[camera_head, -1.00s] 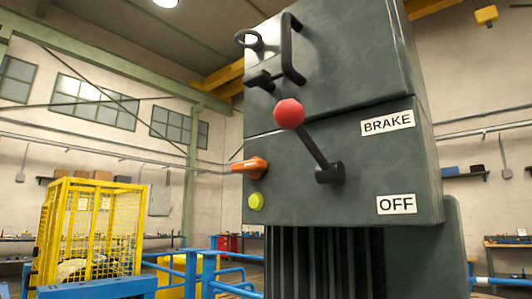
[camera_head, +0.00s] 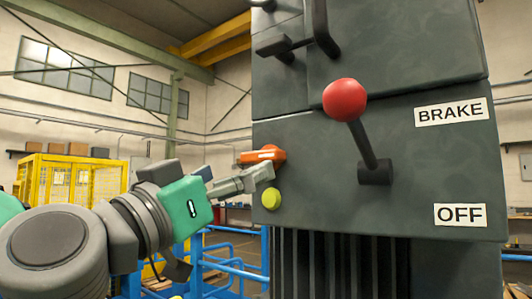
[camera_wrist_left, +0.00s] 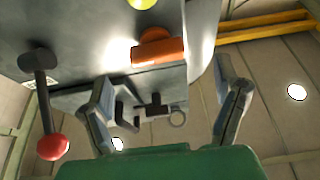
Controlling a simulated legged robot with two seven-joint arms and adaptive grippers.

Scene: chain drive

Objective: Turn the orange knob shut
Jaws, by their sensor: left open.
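The orange knob (camera_head: 262,155) sticks out from the left part of the dark grey machine's front face. It also shows in the left wrist view (camera_wrist_left: 160,50), beyond and between my fingers. My left gripper (camera_head: 268,172) comes in from the left, just below and in front of the knob in the head view. In the left wrist view my left gripper (camera_wrist_left: 165,85) has its two fingers wide apart with nothing between them. I cannot tell whether a finger touches the knob. My right gripper is not in view.
A yellow-green button (camera_head: 271,198) sits just below the knob. A lever with a red ball (camera_head: 345,100) juts out to the right, beside the BRAKE (camera_head: 450,112) and OFF (camera_head: 460,214) labels. Black handles (camera_head: 290,45) are above. Blue railing (camera_head: 225,262) stands behind at left.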

